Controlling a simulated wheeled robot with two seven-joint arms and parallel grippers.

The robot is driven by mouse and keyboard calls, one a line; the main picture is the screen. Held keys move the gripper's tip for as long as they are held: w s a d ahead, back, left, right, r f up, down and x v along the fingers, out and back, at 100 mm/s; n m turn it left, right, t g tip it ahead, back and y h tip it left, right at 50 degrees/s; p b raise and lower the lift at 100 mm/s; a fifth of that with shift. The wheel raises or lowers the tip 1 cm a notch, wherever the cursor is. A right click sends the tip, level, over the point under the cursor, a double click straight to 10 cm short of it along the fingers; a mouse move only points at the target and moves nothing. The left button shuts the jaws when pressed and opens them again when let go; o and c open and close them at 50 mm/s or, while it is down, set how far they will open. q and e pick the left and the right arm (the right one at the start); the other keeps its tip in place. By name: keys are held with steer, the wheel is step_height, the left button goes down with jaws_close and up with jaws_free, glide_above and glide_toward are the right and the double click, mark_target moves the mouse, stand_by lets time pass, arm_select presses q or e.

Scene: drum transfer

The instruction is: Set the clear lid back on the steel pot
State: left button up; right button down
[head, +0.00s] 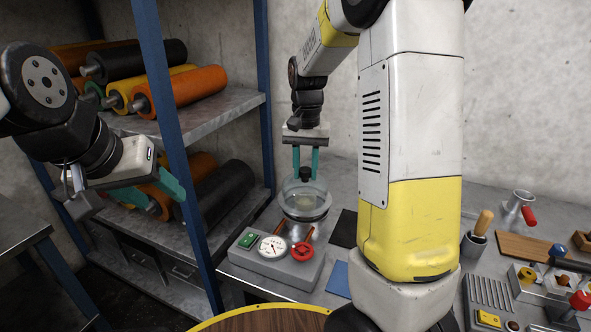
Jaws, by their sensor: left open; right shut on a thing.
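My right gripper (306,172) points down with teal fingers and is shut on the dark knob of the clear lid (306,198). The lid is a see-through dome and sits level, directly over the steel pot (304,231). The lid hides most of the pot, and I cannot tell whether its rim touches the pot. My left gripper (172,197) is open and empty at the left, in front of the shelf rack and away from the pot.
A grey control box (272,262) with a green switch, gauge and red knob stands in front of the pot. A blue-posted rack (167,130) holds several rollers at left. Tools and a wooden board (527,248) crowd the right of the bench. A round wooden top (265,320) is nearest.

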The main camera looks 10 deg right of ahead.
mark_target(306, 177)
steer(key=w, duration=0.1)
steer(key=w+d, duration=0.1)
steer(key=w, duration=0.1)
steer(key=shift+w+f, duration=0.15)
steer(key=shift+w, duration=0.1)
steer(key=shift+w+d+f, duration=0.1)
steer(key=shift+w+f, duration=0.05)
steer(key=shift+f, duration=1.6)
steer(key=shift+f, duration=0.6)
steer(key=c, duration=1.1)
jaws_free()
steer(key=shift+r, duration=0.1)
